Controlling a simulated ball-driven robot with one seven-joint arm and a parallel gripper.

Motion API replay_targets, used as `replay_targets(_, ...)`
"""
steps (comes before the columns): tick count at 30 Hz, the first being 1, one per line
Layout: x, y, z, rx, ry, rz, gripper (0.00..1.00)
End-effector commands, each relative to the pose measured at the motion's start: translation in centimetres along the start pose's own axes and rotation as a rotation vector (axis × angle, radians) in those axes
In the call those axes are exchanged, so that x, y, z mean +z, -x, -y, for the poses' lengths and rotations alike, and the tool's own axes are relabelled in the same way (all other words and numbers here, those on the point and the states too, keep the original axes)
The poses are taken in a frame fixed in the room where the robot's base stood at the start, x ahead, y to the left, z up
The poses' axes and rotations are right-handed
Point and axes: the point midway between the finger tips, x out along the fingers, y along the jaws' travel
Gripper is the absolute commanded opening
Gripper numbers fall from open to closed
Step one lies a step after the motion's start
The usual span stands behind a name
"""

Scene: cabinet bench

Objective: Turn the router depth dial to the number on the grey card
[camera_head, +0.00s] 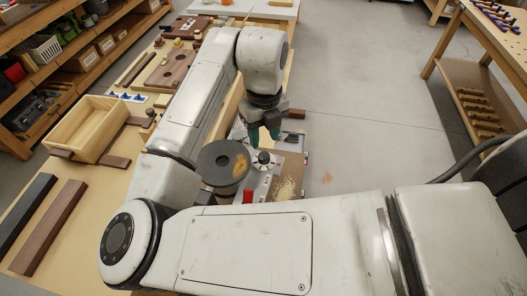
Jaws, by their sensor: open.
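My gripper (265,131), with dark green fingers, points down over the bench at the middle of the view. It is open and holds nothing that I can see. Just below it is a dark round dial (263,157) on a light plate with marks around it, which looks like the router depth dial. The fingertips are close above or behind the dial; I cannot tell if they touch it. The dial's number cannot be read. A red part (248,196) sits near the dial's plate. I cannot make out the grey card; my arm hides much of the bench.
A wooden box (85,128) and dark boards (48,228) lie on the bench (95,190) at left. Wood shavings (286,190) lie right of the dial. Open floor (365,120) is further right.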

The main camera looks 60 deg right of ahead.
Motion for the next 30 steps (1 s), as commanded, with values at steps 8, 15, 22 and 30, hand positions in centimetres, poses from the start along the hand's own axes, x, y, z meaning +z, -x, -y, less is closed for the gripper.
replay_targets(8, 0.0, -4.9, 0.0, -0.001, 0.003, -0.002, 0.44)
replay_targets(15, 0.1, -7.1, 0.0, -0.002, 0.002, 0.001, 0.44)
replay_targets(22, 0.1, -7.4, 0.0, 0.000, 0.002, 0.002, 0.44)
replay_targets(30, 0.1, -7.4, 0.0, -0.001, 0.002, 0.002, 0.28)
